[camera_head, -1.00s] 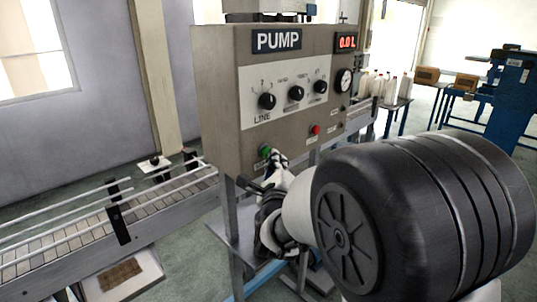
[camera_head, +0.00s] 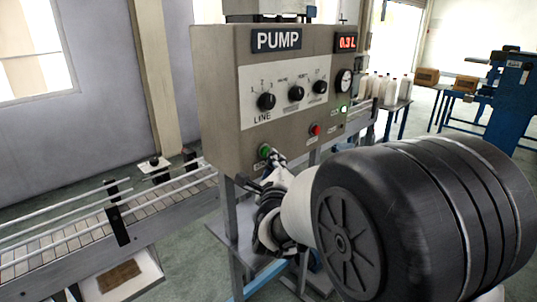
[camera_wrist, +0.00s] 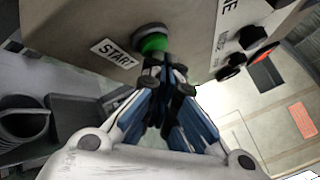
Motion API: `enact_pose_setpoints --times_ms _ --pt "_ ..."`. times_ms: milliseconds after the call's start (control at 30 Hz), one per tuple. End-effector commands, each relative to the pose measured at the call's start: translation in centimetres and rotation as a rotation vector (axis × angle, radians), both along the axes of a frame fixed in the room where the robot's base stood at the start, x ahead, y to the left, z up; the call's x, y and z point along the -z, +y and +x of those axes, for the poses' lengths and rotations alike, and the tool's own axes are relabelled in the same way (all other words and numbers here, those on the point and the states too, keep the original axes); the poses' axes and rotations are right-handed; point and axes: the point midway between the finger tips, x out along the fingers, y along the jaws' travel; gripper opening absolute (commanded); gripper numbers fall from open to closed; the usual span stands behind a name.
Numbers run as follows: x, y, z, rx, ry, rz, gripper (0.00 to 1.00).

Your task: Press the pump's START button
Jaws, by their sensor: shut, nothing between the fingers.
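In the wrist view the green button (camera_wrist: 152,43) sits beside a START label (camera_wrist: 114,54). My gripper (camera_wrist: 158,66) is shut and empty, its fingertips at the lower edge of the button, seemingly touching it. In the head view my gripper (camera_head: 276,158) is partly hidden by my own wrist. A green lamp (camera_head: 344,109) glows on the right of the panel.
A red button (camera_head: 315,130) is right of the START button. A conveyor with rails (camera_head: 80,217) runs at the left. Several white bottles (camera_head: 375,84) stand behind the box at the right. A blue machine (camera_head: 507,92) is at the far right.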

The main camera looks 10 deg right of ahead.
Motion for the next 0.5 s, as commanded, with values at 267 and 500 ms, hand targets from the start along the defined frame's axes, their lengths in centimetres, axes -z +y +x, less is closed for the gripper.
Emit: enact_pose_setpoints --times_ms 267,500 --pt "0.1 -0.8 -1.2 0.0 -0.003 0.0 0.0" --pt "0.0 -1.0 -1.4 -0.001 -0.001 0.0 0.0"
